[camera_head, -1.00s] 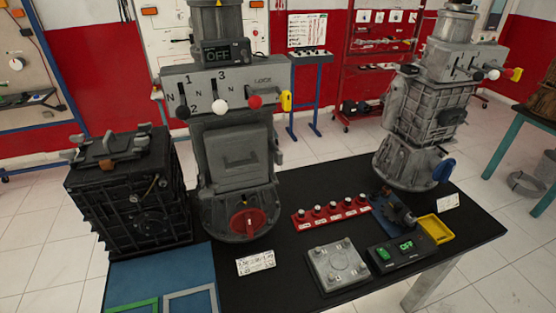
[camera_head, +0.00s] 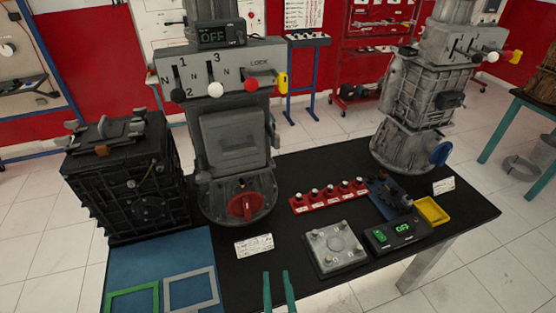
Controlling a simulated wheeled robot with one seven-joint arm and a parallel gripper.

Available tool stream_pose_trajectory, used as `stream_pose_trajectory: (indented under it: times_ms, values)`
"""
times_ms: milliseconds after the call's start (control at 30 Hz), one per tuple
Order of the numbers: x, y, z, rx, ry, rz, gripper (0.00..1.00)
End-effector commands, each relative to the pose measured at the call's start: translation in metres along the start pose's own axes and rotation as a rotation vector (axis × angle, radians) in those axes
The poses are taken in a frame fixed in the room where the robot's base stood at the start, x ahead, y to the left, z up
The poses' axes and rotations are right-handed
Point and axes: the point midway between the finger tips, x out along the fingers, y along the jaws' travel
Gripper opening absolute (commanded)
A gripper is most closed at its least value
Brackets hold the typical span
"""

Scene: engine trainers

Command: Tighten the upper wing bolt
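A black ribbed case (camera_head: 125,190) stands at the left end of the table. On its top are grey wing-shaped pieces at the left (camera_head: 73,127) and right (camera_head: 137,126), and a small brown piece (camera_head: 101,150) at the front edge. They look like wing bolts or clamps, but I cannot tell which is the upper wing bolt or how tight any is. My gripper (camera_head: 277,273) shows as two teal fingers at the bottom edge.
A grey gear-lever unit (camera_head: 232,140) with a red knob (camera_head: 243,205) stands right of the case. A blue mat (camera_head: 160,259) bears green and grey frames. A red knob strip (camera_head: 329,196), grey plate (camera_head: 334,249), yellow tray (camera_head: 432,211) and second grey unit (camera_head: 422,100) stand further right.

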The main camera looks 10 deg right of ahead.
Motion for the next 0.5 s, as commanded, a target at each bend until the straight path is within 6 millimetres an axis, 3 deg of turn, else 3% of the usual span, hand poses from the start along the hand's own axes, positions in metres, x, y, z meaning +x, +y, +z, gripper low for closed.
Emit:
stream_pose_trajectory:
  times_ms: [200, 500]
  values:
    - [0.05, 0.011, -0.056, 0.009, 0.041, -0.027, 0.31]
    - [0.096, 0.022, -0.145, -0.017, 0.089, -0.095, 0.31]
